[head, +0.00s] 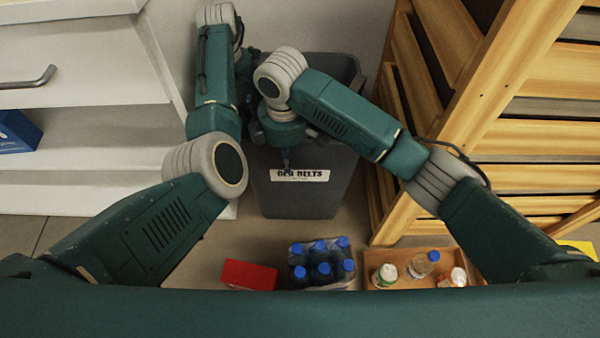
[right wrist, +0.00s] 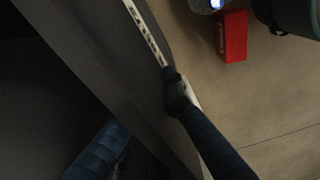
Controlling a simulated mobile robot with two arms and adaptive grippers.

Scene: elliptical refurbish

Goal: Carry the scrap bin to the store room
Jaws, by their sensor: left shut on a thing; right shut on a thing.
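The scrap bin (head: 325,190) is a dark grey tub with a white label on its front; it stands between a white cabinet and a wooden crate stack. Its dark wall and label strip also show in the right wrist view (right wrist: 130,60). My right gripper (head: 286,158) is shut on the bin's front rim, just above the label. One dark finger lies against the outer wall in the right wrist view. My left gripper (head: 248,92) is at the bin's left rim and shut on it; its fingertips are mostly hidden by the arms. The bin's inside is largely covered.
The white drawer cabinet (head: 85,75) is close on the left, the wooden crates (head: 475,110) close on the right. On the floor in front are a red box (head: 249,275), a pack of blue-capped bottles (head: 321,264) and a wooden tray (head: 405,282) with several bottles.

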